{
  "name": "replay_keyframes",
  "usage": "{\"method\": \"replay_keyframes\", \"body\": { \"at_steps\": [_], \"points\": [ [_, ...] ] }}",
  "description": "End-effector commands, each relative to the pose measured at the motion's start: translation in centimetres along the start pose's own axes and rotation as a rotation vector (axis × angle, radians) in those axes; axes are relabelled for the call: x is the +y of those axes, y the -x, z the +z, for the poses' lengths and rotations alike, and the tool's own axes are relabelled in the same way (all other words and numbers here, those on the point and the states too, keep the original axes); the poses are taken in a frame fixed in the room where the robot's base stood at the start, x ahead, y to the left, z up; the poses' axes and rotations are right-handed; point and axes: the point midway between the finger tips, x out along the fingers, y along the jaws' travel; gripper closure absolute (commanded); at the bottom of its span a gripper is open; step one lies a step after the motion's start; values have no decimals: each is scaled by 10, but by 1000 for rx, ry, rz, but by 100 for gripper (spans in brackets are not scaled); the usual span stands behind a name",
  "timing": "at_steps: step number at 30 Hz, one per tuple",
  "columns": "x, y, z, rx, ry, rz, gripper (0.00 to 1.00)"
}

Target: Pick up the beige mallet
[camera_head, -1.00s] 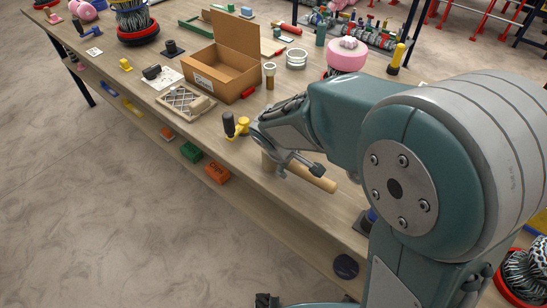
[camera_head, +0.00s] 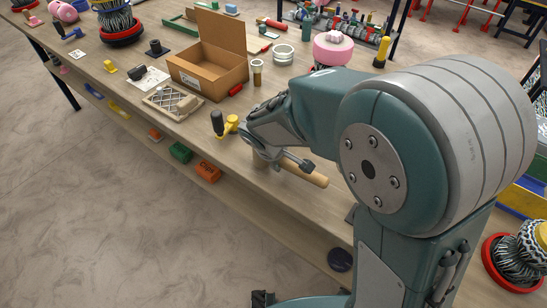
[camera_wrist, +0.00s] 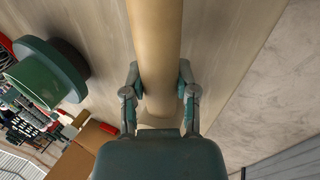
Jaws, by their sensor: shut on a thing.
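The beige mallet (camera_head: 308,178) lies at the near edge of the wooden workbench, its rod-like part pointing toward the lower right. My gripper (camera_head: 295,163) is at it, and my arm covers part of it. In the wrist view the beige mallet (camera_wrist: 155,35) runs as a thick pale cylinder from the top edge down between my gripper's two fingers (camera_wrist: 159,85). One finger lies against each side of it.
On the workbench (camera_head: 140,88), a black-and-yellow tool (camera_head: 226,124) stands just left of my gripper. Beyond are a lattice tray (camera_head: 160,103), an open cardboard box (camera_head: 192,79), metal rings (camera_head: 283,53) and a pink round object (camera_head: 333,52). A green brick (camera_head: 180,152) and orange brick (camera_head: 208,171) lie on the lower shelf.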

Motion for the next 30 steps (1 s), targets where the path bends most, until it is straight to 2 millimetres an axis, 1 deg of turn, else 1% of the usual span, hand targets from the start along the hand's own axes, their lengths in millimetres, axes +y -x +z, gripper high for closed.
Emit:
{"method": "replay_keyframes", "body": {
  "at_steps": [4,7,11,16,17,18,24,30],
  "points": [
    [6,14,-1,5,-3,4,100],
    [13,29,-1,8,-3,4,100],
    [4,56,7,11,-1,5,100],
    [-7,99,20,11,-1,5,100],
    [-10,107,23,12,0,5,100],
    [-18,113,28,10,1,3,100],
    [-46,144,46,10,3,3,100],
    [-63,162,58,7,0,3,100]
  ]
}}
